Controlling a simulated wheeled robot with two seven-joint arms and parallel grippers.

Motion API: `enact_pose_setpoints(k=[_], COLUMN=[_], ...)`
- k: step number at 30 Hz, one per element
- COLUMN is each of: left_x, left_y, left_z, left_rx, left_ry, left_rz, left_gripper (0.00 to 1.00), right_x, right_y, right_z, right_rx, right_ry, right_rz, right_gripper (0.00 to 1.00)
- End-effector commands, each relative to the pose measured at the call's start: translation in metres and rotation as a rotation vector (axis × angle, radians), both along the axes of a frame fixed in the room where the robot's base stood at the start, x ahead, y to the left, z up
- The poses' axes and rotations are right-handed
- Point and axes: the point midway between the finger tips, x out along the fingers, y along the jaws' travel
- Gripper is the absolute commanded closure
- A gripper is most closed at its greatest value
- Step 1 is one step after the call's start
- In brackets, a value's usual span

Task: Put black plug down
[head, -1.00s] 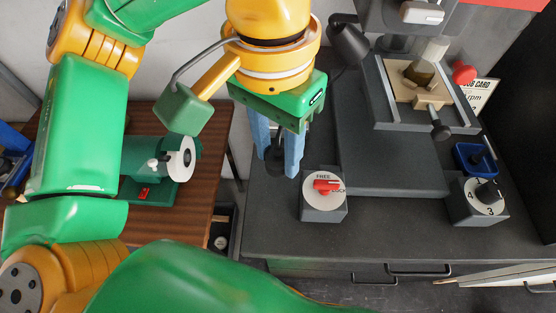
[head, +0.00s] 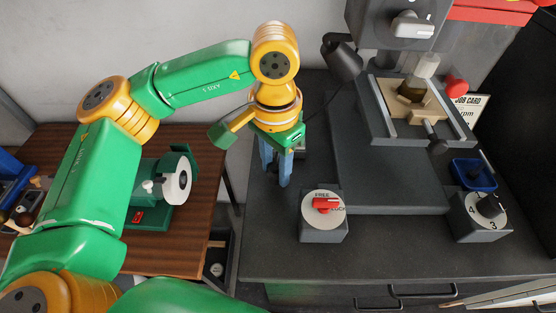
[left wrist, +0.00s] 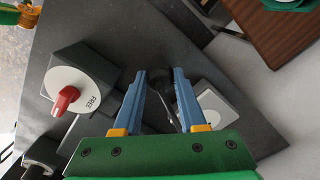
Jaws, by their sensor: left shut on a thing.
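My left gripper (head: 277,178) points down over the left part of the dark grey bench top, left of the red-knobbed selector (head: 324,217). In the left wrist view its two blue fingers (left wrist: 160,76) are closed around a dark thing, the black plug (left wrist: 163,92). The plug shows only in part between the fingers, and the head view does not show it clearly. I cannot tell whether it touches the bench. A grey box (left wrist: 221,108) stands close beside the fingers in the wrist view. My right gripper is not in view.
The selector reads FREE. A drill press table (head: 385,110) stands to the right, with a blue tray (head: 474,175) and a black-knobbed dial (head: 480,215) farther right. A wooden table (head: 190,240) with a green grinder (head: 165,185) is left.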

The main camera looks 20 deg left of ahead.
Motion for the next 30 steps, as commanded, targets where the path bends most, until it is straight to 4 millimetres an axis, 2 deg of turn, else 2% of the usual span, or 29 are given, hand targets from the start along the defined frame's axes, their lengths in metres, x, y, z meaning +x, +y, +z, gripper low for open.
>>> enact_pose_setpoints(k=[3, 26, 27, 29, 30], left_x=[-0.001, -0.001, -0.001, -0.001, -0.001], left_y=[0.000, -0.001, -0.001, -0.001, -0.001], left_z=[-0.013, -0.024, -0.024, -0.024, -0.024], left_rx=[0.000, -0.002, -0.001, -0.001, -0.001], left_ry=[0.001, -0.001, 0.000, 0.000, 0.000], left_rz=[-0.001, 0.000, 0.000, 0.000, 0.000], left_gripper=[1.00, 1.00, 0.49, 0.32, 0.30], right_x=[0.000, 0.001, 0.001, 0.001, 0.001], right_y=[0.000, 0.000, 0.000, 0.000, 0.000], right_z=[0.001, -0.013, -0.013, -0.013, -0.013], right_rx=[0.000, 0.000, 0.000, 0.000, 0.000], right_ry=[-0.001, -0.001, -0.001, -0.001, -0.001], right_rz=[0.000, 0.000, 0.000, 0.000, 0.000], right_gripper=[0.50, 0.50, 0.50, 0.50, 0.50])
